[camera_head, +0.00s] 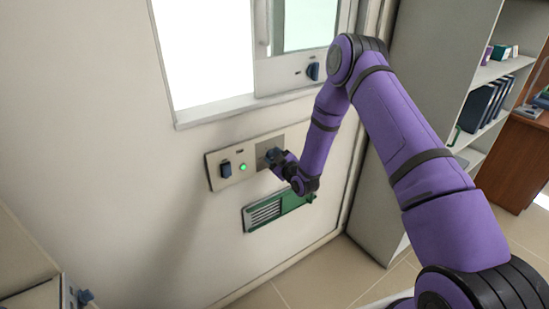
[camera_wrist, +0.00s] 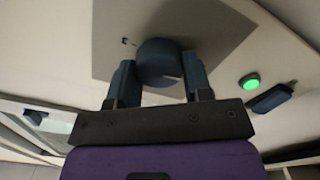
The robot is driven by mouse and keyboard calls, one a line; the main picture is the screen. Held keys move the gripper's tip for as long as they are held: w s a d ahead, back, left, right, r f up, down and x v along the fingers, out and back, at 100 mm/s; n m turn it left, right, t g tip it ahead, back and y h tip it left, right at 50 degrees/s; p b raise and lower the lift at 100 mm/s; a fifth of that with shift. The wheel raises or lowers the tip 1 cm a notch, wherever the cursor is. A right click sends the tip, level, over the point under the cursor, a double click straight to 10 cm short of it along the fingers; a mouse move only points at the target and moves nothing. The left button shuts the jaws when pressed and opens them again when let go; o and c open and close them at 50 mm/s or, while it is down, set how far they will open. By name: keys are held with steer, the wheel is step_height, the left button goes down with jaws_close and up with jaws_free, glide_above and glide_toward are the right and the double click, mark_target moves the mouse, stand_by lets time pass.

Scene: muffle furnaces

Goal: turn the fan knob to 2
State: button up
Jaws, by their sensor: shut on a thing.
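The fan knob (camera_wrist: 160,62) is a dark blue round knob on a grey square plate (camera_wrist: 215,25) in the wrist view. A light pointer mark shows on its lower right side. My gripper (camera_wrist: 160,80) has a finger on each side of the knob and is shut on it. In the head view my gripper (camera_head: 284,166) is at the wall panel (camera_head: 214,159), in front of the grey plate, and mostly hides the knob. Which number the knob points at cannot be read.
A lit green light (camera_head: 242,167) and a dark blue rocker switch (camera_head: 226,170) sit left of the knob. A green-framed vent (camera_head: 266,212) is below the panel. Another blue knob (camera_head: 313,71) is above, near the window. Shelves (camera_head: 480,90) stand at the right.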

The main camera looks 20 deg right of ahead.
steer(key=m, duration=0.6)
steer(key=shift+d+m, duration=0.1)
steer(key=shift+m, duration=0.2)
steer(key=m, duration=1.9)
steer(key=shift+d+f, duration=0.15)
steer(key=shift+f, duration=0.05)
stand_by(0.3)
steer(key=o, duration=0.9)
